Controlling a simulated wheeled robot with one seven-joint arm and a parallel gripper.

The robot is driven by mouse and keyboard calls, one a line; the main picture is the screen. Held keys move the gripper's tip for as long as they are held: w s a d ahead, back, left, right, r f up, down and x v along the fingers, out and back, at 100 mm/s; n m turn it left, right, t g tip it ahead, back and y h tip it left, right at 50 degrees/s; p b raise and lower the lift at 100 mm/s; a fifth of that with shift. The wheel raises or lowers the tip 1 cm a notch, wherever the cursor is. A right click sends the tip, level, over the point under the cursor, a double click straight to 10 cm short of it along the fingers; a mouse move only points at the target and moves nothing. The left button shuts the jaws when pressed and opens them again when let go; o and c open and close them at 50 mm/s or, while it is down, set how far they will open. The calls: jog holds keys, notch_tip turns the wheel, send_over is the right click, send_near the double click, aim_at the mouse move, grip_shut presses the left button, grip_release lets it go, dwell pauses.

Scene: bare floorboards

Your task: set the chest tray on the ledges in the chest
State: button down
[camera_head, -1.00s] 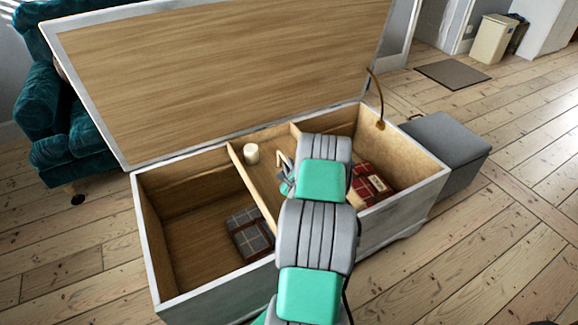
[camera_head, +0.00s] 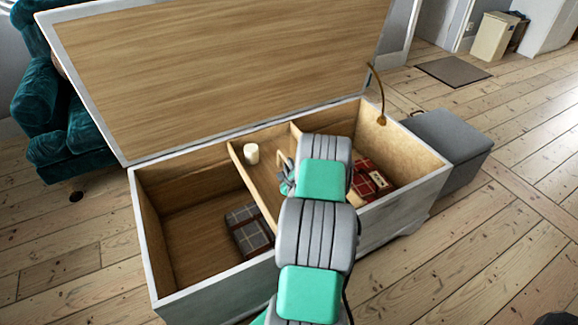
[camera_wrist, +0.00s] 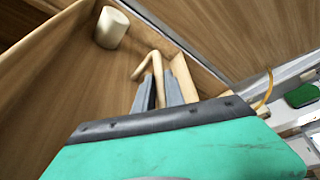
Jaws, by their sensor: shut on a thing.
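The wooden chest tray (camera_head: 265,183) is in the middle of the open chest (camera_head: 153,235), its sides running front to back. It also shows in the wrist view (camera_wrist: 60,100). A white candle (camera_head: 251,154) stands in its far left part. My gripper (camera_head: 286,182) is shut on the tray's bent wooden handle (camera_head: 284,160); the fingers (camera_wrist: 158,90) show against it in the wrist view. My arm hides the tray's near right part. The ledges cannot be made out, so I cannot tell whether the tray rests on them.
A grey plaid folded blanket (camera_head: 249,228) lies on the chest floor at left, a red plaid one (camera_head: 372,182) at right. The raised lid (camera_head: 215,75) stands behind. A rope stay (camera_head: 382,95) is at the right end. A grey box (camera_head: 447,148) stands right of the chest.

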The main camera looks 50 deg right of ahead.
jog(key=shift+w+d+f+b, duration=0.1)
jog(key=shift+d+f+b, duration=0.05)
jog(key=shift+f+b, duration=1.65)
jog(key=c, duration=1.3)
grip_release()
jog(key=shift+f, duration=0.1)
jog(key=shift+s+a+f, duration=0.2)
jog(key=shift+a+f, duration=0.05)
jog(key=shift+f, duration=0.1)
jog(key=v, duration=0.2)
jog(key=p+v, duration=0.1)
jog(key=v, duration=0.4)
jog(key=shift+s+a+r, duration=0.1)
jog(key=shift+s+r, duration=0.15)
jog(key=shift+r, duration=0.15)
